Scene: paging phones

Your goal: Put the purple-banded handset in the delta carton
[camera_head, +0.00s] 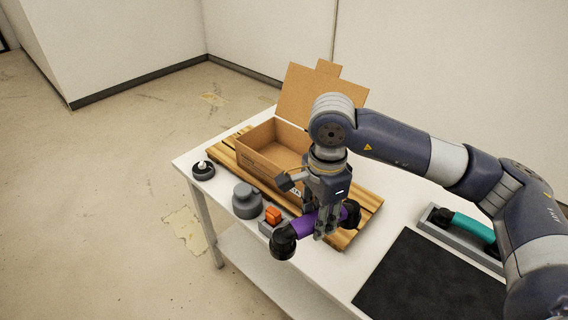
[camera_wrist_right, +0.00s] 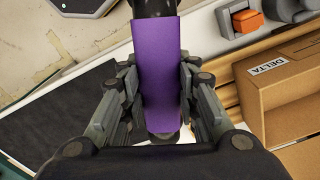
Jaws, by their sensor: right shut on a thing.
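The purple-banded handset (camera_head: 303,227) has black ends and a purple middle. My right gripper (camera_head: 324,232) is shut around its purple band and holds it above the table's front part, in front of the carton. In the right wrist view the purple band (camera_wrist_right: 157,75) lies between the fingers of my right gripper (camera_wrist_right: 158,110). The open cardboard carton (camera_head: 258,165) stands on a wooden slatted pallet with its lid flap raised. The right wrist view shows a DELTA label on the carton (camera_wrist_right: 292,105). My arm hides part of the carton. My left gripper is not in view.
The wooden pallet (camera_head: 229,158) lies on the white table (camera_head: 375,238). A grey round object (camera_head: 245,200), an orange-topped block (camera_head: 273,215) and a small black round item (camera_head: 203,170) stand near the front edge. A dark mat (camera_head: 430,285) and a teal handset (camera_head: 472,227) lie to the right.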

